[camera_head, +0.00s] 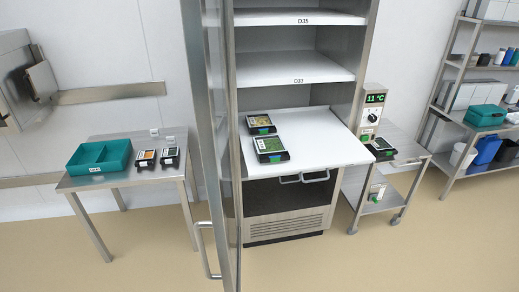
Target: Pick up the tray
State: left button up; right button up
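Several small black trays are in view, and I cannot tell which one the task means. One tray with green contents (270,145) lies on the white pulled-out shelf (325,140) of the tall cabinet. A second tray with yellowish contents (260,124) lies behind it. Another dark tray (381,147) rests on the steel cart at the right. Two more trays, one with orange contents (146,158) and a dark one (169,157), lie on the left table. Neither of my grippers is in view.
A teal divided bin (96,168) stands on the left steel table (130,178). The cabinet's open door (216,130) with its handle stands between table and shelf. A temperature display (375,98) is beside the cabinet. A rack (455,110) stands far right. The front floor is clear.

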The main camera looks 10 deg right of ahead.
aim_at(270, 148)
jog(key=i+l+u, duration=0.1)
jog(key=l+u, duration=0.25)
jog(key=l, duration=0.15)
jog(key=i+l+u, duration=0.1)
jog(key=l+u, duration=0.3)
jog(key=l, duration=0.05)
